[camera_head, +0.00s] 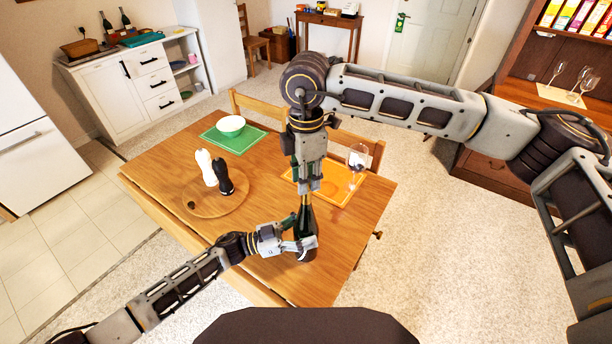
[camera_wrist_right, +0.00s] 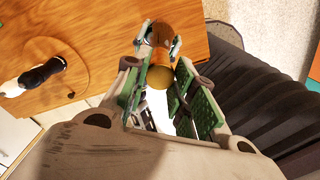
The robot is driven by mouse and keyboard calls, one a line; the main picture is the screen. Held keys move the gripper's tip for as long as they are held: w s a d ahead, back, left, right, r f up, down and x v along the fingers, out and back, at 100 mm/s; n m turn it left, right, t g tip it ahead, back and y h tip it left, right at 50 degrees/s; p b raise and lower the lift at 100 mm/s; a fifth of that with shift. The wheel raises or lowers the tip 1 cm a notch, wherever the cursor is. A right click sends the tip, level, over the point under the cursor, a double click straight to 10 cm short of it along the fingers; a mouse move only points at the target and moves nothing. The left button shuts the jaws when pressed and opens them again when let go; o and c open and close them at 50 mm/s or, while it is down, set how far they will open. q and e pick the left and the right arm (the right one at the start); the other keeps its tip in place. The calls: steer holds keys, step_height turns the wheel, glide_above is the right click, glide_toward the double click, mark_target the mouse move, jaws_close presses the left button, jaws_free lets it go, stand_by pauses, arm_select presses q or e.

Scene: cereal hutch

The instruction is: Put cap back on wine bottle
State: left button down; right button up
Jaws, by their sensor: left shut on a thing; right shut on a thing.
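The dark green wine bottle (camera_head: 305,222) stands upright near the table's front edge. My left gripper (camera_head: 303,246) is shut around its lower body from the left. My right gripper (camera_head: 306,186) points straight down over the bottle's neck. In the right wrist view, a round gold-brown piece (camera_wrist_right: 160,77), which looks like the cap, sits between the jaws of my right gripper (camera_wrist_right: 160,42). In the head view the jaws and neck overlap, so I cannot tell whether cap and bottle touch.
The wooden table (camera_head: 165,160) holds a round board (camera_head: 228,206) with a white shaker (camera_head: 206,168) and a black shaker (camera_head: 225,176). A white bowl (camera_head: 230,125) on a green mat (camera_head: 215,140) and a wine glass (camera_head: 357,160) near an orange mat (camera_head: 345,197) stand farther back.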

steer(key=m, duration=0.5)
stand_by(0.3)
steer(key=o, duration=0.7)
steer(key=shift+c, duration=0.2)
steer(key=shift+r, duration=2.25)
